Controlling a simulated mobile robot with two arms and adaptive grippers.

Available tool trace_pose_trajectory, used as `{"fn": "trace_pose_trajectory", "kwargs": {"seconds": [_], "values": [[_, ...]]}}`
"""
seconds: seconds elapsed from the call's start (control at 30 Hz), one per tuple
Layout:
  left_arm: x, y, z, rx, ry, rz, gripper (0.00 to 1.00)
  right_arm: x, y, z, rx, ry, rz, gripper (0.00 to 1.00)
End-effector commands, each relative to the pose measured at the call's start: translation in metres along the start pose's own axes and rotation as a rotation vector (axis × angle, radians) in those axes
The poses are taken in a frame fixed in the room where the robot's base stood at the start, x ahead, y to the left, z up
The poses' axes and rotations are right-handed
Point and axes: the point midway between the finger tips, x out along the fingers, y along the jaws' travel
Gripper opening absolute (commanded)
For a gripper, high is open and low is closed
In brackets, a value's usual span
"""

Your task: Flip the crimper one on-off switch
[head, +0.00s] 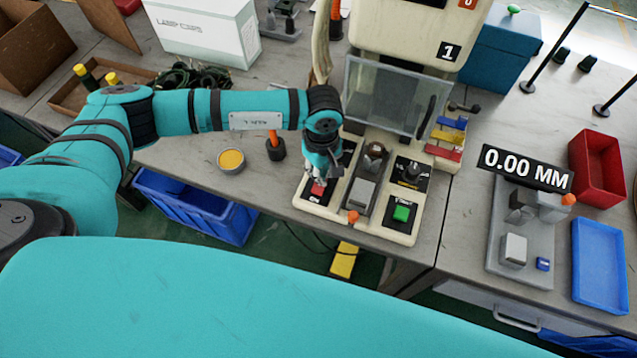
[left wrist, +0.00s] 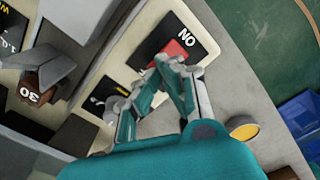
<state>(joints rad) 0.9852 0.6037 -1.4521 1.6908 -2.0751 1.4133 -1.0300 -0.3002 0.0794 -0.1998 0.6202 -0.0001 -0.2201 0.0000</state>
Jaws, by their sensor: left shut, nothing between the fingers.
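The crimper (head: 405,215), a cream machine marked 1, stands at the middle of the bench. Its red on-off switch (head: 318,188) sits on a black plate at the left of its front base. In the left wrist view the red switch (left wrist: 174,50) shows beside the white word ON. My left gripper (head: 322,176) is shut and empty, pointing down at the switch and partly covering it. In the left wrist view its fingertips (left wrist: 172,64) meet at the near edge of the switch; I cannot tell whether they touch it. My right gripper is not in view.
A green button (head: 402,213) and a black knob (head: 412,170) sit right of the switch. A clear guard (head: 385,95) stands behind. A yellow tin (head: 231,160) and an orange-handled tool (head: 275,145) stand left. A gauge (head: 520,235) reading 0.00 MM is at right.

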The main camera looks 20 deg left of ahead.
Motion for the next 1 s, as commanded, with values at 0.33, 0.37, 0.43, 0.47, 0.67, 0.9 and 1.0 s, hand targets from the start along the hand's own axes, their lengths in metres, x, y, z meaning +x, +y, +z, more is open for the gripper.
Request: {"fn": "trace_pose_trajectory", "kwargs": {"seconds": [0.33, 0.37, 0.43, 0.47, 0.67, 0.9, 1.0], "values": [[0.006, 0.000, 0.000, 0.000, 0.000, 0.000, 0.00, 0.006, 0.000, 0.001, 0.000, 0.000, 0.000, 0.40], [0.006, 0.000, 0.000, 0.000, 0.000, 0.000, 0.00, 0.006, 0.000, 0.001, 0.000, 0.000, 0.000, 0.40], [0.008, 0.000, 0.000, 0.000, 0.000, 0.000, 0.00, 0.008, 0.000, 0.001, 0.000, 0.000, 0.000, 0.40], [0.008, 0.000, 0.000, 0.000, 0.000, 0.000, 0.00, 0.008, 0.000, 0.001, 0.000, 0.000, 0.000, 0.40], [0.011, 0.000, 0.000, 0.000, 0.000, 0.000, 0.00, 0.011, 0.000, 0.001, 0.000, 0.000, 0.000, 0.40], [0.009, -0.001, 0.000, 0.000, 0.000, -0.002, 0.00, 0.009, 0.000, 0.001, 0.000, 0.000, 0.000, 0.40], [0.003, -0.001, 0.000, 0.000, 0.000, -0.001, 0.00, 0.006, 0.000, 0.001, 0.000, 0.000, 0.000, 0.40]]}}
